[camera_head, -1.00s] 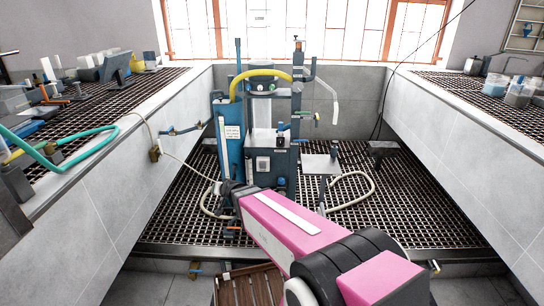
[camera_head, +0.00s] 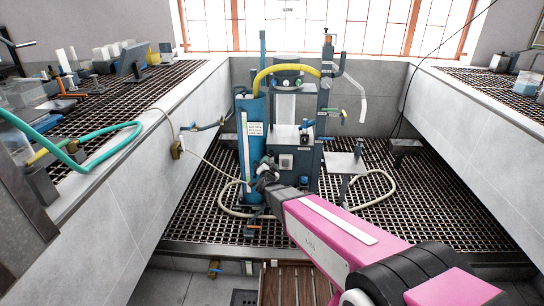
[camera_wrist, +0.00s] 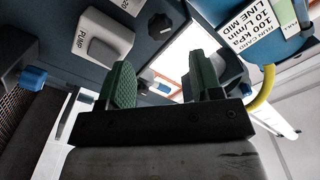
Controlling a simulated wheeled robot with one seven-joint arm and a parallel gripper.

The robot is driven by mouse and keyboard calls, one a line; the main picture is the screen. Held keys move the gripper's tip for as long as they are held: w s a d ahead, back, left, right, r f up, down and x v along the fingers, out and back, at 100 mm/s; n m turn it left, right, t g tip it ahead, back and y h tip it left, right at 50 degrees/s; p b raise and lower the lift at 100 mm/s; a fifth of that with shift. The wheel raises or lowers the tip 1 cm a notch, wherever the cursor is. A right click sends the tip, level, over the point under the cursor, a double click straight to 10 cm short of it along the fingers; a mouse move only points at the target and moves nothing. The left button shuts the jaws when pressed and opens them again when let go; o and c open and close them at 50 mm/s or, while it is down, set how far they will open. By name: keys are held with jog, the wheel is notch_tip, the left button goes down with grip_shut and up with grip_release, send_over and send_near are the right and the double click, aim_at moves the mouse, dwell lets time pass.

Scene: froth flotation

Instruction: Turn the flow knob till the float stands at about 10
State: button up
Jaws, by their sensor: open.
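The flotation machine (camera_head: 306,160) stands in the middle of the head view. Its front is blue, with a blue cylinder carrying a white label (camera_head: 255,128) on its left side. My gripper (camera_head: 266,172) is in front of its lower left part. In the wrist view my gripper (camera_wrist: 163,84) is open, with two green-padded fingers apart and nothing seen between them. Beyond them are a black knob (camera_wrist: 161,25) and a dark knob (camera_wrist: 232,70) partly behind the right finger. I cannot tell which is the flow knob. The float and its reading cannot be made out.
A grey PUMP switch (camera_wrist: 108,36) is near the left finger. A yellow hose (camera_head: 275,72) arches over the machine. Pale hoses (camera_head: 376,193) lie on the grated floor. Benches with equipment flank both sides; a green hose (camera_head: 105,150) hangs on the left.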

aim_at(270, 155)
jog(key=w, duration=0.8)
jog(key=c, duration=0.9)
